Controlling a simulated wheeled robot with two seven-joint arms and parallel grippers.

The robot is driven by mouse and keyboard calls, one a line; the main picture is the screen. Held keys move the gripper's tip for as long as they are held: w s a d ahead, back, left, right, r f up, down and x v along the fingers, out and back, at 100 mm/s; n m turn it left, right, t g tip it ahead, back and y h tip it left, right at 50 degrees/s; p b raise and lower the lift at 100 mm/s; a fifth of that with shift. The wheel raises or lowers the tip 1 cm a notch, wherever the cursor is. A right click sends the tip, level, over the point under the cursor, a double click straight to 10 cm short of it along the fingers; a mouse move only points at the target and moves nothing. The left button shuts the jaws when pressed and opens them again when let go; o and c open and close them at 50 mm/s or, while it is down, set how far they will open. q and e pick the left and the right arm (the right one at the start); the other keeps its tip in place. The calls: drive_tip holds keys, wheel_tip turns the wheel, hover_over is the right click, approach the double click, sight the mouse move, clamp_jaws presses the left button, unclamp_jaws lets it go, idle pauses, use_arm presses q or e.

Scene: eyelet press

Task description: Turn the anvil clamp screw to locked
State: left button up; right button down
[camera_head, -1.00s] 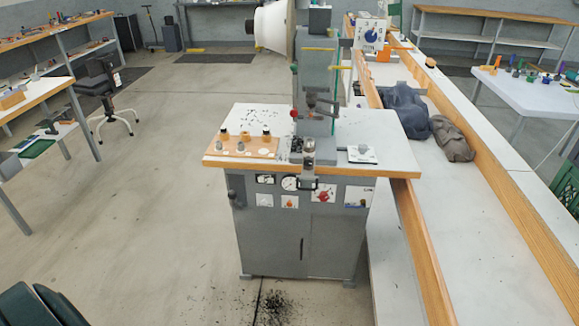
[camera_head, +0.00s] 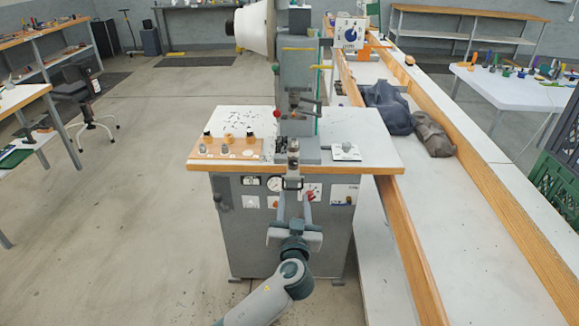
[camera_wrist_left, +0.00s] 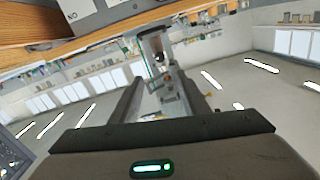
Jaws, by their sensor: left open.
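The grey eyelet press (camera_head: 297,80) stands on a white-topped cabinet with a wooden front edge (camera_head: 225,168). At its front edge, below the anvil area, is a small metal fitting with a dark bar (camera_head: 292,183), which looks like the clamp screw; its lock position is too small to tell. My left gripper (camera_head: 294,196) is open and empty, in front of the cabinet, its fingers pointing toward the bar. I cannot tell if they touch it. In the left wrist view, the open fingers (camera_wrist_left: 157,78) frame part of the press (camera_wrist_left: 170,92). My right gripper is not in view.
A wooden strip with knobs (camera_head: 228,149) lies on the left of the tabletop, and a small white plate (camera_head: 346,151) on the right. A wood-railed bench (camera_head: 415,235) with dark cloth bundles (camera_head: 388,107) runs along the right.

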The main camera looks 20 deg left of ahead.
use_arm(q)
drive_tip(key=p, duration=0.4)
approach(293, 164)
drive_tip(key=x, duration=0.7)
drive_tip(key=shift+r, duration=0.15)
drive_tip(key=shift+x, duration=1.05)
drive_tip(key=shift+c, duration=0.4)
drive_tip(key=c, duration=1)
